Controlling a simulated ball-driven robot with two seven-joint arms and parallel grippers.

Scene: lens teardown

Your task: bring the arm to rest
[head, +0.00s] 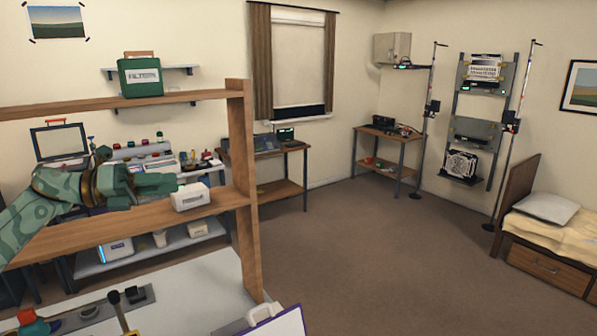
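My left arm, in green camouflage colours, comes in from the left in the head view. Its gripper (170,183) is at the height of the middle shelf board (110,232), with the fingers pointing right. The fingertips are close to a small white box (190,197) on that board; I cannot tell whether they touch it. The fingers are seen side-on, so the gap between them does not show. My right gripper is not in view.
A wooden shelf post (243,190) stands right of the gripper. A green case labelled FILTERS (140,77) sits on the upper board (60,109). A white worktop (190,290) with tools lies below. A bed (555,225) is at the right. The carpet floor (380,260) is clear.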

